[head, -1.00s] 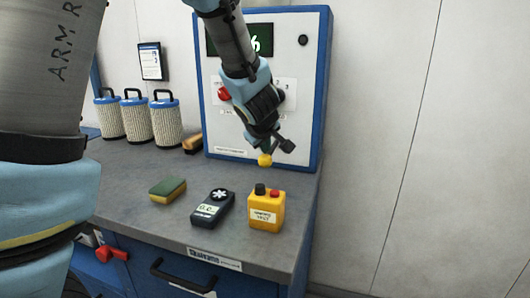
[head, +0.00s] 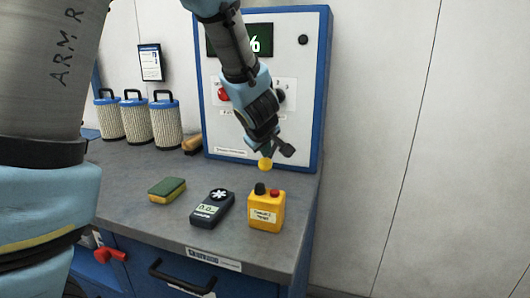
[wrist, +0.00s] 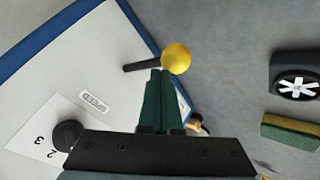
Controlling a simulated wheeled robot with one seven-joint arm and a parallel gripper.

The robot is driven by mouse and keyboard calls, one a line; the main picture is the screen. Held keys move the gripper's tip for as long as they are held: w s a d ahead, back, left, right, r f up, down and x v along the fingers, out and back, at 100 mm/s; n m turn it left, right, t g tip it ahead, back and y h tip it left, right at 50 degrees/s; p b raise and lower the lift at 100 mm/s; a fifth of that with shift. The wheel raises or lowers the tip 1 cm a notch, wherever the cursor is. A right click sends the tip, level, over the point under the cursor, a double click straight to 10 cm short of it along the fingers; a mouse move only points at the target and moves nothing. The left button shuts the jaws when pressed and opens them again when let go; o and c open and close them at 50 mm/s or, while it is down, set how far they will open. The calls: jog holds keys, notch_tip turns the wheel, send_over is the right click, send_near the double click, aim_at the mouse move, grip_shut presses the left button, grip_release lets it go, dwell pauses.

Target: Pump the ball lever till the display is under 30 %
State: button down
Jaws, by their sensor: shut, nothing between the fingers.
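The yellow ball (head: 265,164) of the lever is at the lower front of the white panel, just below my gripper (head: 269,153). In the wrist view the ball (wrist: 176,58) sits at the end of a short black rod (wrist: 140,66), right at my fingertips (wrist: 164,74). The dark green fingers are shut together with nothing between them. They look to be against or just over the ball; I cannot tell contact for sure.
A yellow box with buttons (head: 266,212), a dark handheld meter (head: 212,208) and a sponge (head: 167,190) stand on the grey bench (head: 130,170) in front. Several filter cartridges (head: 166,124) are at the back left. A red knob (head: 223,94) is on the panel.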

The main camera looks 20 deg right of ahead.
jog(key=shift+f+b, duration=0.7)
jog(key=shift+f, duration=0.25)
dwell(0.6)
dwell(0.5)
jog(key=shift+r+p, duration=2.75)
jog(key=shift+p, duration=0.1)
notch_tip(320, 180, up, 5)
jog(key=p, duration=0.5)
